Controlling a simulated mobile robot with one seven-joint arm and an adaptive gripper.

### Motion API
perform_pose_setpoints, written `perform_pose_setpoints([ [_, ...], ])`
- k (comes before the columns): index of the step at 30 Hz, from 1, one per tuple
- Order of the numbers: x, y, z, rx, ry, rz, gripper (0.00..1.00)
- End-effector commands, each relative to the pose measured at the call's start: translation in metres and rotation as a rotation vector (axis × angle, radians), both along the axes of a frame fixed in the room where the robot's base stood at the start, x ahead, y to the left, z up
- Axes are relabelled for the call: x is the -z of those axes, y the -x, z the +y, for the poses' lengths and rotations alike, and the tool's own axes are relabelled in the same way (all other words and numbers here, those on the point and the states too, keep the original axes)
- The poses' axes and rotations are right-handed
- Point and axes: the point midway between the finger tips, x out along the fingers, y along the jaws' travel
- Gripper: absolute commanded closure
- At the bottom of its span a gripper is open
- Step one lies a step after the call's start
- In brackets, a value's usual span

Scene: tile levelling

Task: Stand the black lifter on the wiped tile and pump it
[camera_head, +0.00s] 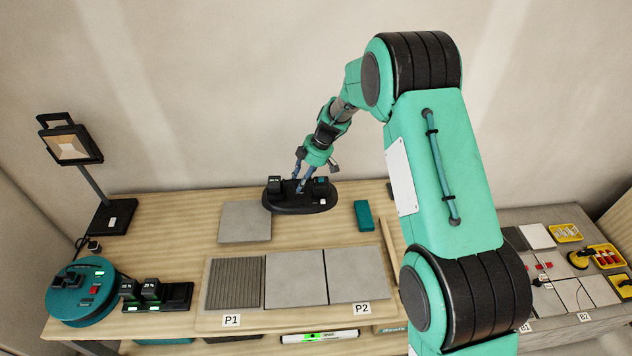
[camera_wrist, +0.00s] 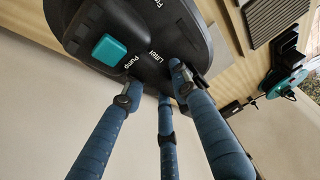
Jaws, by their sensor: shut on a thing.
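The black lifter (camera_head: 290,208) is an oval black body at the back of the wooden table, right of a loose grey tile (camera_head: 245,222). My gripper (camera_head: 299,186) is above it, shut on its top. In the wrist view the lifter (camera_wrist: 85,35) fills the top, with a teal button and the words "Lifter" and "Pump". My blue fingers (camera_wrist: 160,85) reach its handle area; the exact grip is partly hidden. Whether the lifter touches the table is unclear. Two smooth grey tiles (camera_head: 297,278) (camera_head: 356,274) lie at the front; which tile is wiped cannot be told.
A ridged area (camera_head: 236,284) lies by label P1; P2 (camera_head: 362,308) is at right. A teal block (camera_head: 364,215) lies right of the lifter. A charger (camera_head: 176,296), round teal device (camera_head: 85,302) and lamp (camera_head: 70,147) stand left. A second table with yellow trays (camera_head: 566,232) is right.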

Motion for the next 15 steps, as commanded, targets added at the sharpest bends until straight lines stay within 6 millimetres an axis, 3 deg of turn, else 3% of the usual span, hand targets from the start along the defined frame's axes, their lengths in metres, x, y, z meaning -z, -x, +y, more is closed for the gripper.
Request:
perform_pose_setpoints([
  [6, -0.001, 0.001, 0.075, -0.018, 0.000, -0.004, 1.00],
  [15, -0.002, 0.013, 0.166, -0.030, -0.002, -0.003, 1.00],
])
